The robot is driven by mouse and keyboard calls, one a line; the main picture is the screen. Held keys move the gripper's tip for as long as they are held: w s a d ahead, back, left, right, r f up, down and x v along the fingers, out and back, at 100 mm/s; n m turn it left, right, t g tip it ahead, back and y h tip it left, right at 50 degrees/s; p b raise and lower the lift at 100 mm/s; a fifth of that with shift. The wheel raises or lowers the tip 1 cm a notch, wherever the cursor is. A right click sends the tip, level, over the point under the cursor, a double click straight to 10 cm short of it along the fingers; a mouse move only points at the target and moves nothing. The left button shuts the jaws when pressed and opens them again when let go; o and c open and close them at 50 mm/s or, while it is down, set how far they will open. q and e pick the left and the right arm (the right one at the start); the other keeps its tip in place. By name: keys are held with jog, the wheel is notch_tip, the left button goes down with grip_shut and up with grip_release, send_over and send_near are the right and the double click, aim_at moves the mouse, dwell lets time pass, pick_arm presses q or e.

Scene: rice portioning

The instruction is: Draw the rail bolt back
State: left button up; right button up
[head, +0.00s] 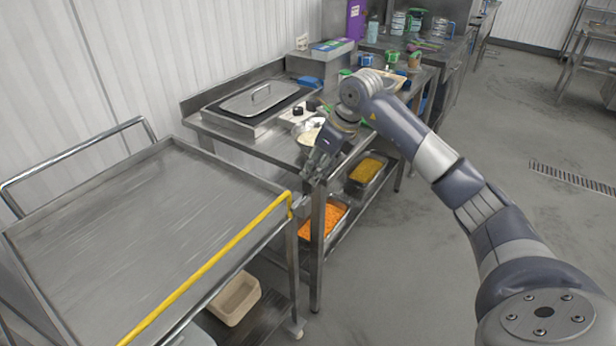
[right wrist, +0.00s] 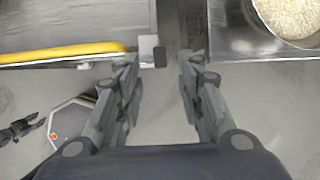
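The yellow rail (head: 215,262) runs along the near side of the steel cart (head: 130,215); its end also shows in the right wrist view (right wrist: 70,52). At that end is a small pale metal block (right wrist: 147,47) with a dark knob (right wrist: 160,57), which looks like the rail bolt.
A steel counter (head: 250,140) stands right beside the cart, with a lidded pan (head: 262,98) and a bowl of rice (right wrist: 290,15). Trays of orange (head: 322,218) and yellow food (head: 366,170) are on its lower shelf. A beige bin (head: 235,298) sits under the cart. Floor on the right is clear.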

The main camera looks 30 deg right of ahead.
jog(key=x, duration=0.4)
jog(key=shift+w+a+f+p, duration=0.1)
jog(key=shift+w+f+p, duration=0.1)
jog(key=shift+p, duration=0.1)
jog(key=shift+w+f, duration=0.15)
jog(key=shift+f, duration=0.35)
pick_arm(q)
jog(key=shift+w+d+r, duration=0.1)
jog(key=shift+w+r, duration=0.2)
jog(key=shift+w, duration=0.3)
jog(key=shift+w+d+r, duration=0.1)
jog(key=shift+w+r, duration=0.15)
jog(key=shift+w, duration=0.3)
jog(key=shift+a, duration=0.1)
pick_arm(e)
jog(key=c, duration=0.8)
pick_arm(q)
jog(key=shift+s, duration=0.45)
pick_arm(e)
grip_shut()
